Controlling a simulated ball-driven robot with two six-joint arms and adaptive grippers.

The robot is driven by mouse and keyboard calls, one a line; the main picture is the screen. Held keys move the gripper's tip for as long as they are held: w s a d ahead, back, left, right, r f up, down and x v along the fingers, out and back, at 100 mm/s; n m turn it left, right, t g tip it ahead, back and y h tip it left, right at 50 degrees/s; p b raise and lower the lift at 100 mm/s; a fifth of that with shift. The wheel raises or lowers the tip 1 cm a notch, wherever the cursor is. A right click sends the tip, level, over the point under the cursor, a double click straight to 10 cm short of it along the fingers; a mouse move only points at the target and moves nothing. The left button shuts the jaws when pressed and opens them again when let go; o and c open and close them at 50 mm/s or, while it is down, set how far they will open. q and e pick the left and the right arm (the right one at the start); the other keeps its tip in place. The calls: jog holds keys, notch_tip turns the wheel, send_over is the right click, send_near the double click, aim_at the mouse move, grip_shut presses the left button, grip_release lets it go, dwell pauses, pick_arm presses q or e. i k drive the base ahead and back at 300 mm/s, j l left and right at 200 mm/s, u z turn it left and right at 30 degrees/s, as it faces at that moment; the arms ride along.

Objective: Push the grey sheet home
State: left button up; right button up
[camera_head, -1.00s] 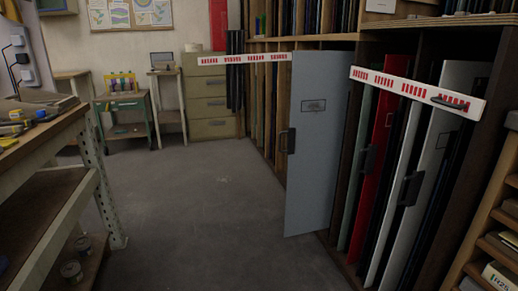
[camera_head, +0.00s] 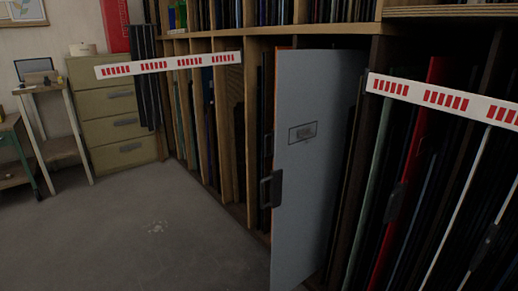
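The grey sheet (camera_head: 312,190) stands upright in the middle of the view and sticks out of the wooden rack into the aisle. It has a small framed label on its face and a dark handle (camera_head: 271,190) at its left edge. Its lower end runs out of the bottom of the view. A white bar with red marks (camera_head: 170,66) runs at the left and another such bar (camera_head: 445,101) at the right, with the sheet in the gap between them. Neither of my grippers is in view.
The wooden rack (camera_head: 228,130) holds several upright sheets, including a red sheet (camera_head: 405,160) and a green sheet (camera_head: 368,170) right of the grey one. A drawer cabinet (camera_head: 122,125) and small tables stand at the back left. The grey floor (camera_head: 130,235) is open at the left.

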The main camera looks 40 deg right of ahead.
aim_at(322, 86)
jog(key=i+j+z, duration=0.1)
jog(key=i+z, duration=0.4)
jog(key=i+j+z, duration=0.25)
jog(key=z, duration=0.25)
jog(key=i+j+z, duration=0.7)
jog(key=j+z, duration=0.25)
jog(key=i+j+z, duration=0.15)
jog(key=j+z, duration=0.35)
jog(key=j, duration=0.2)
jog(key=i+j+z, duration=0.25)
jog(key=i, duration=0.15)
jog(key=i+j+z, duration=0.25)
jog(key=i, duration=0.15)
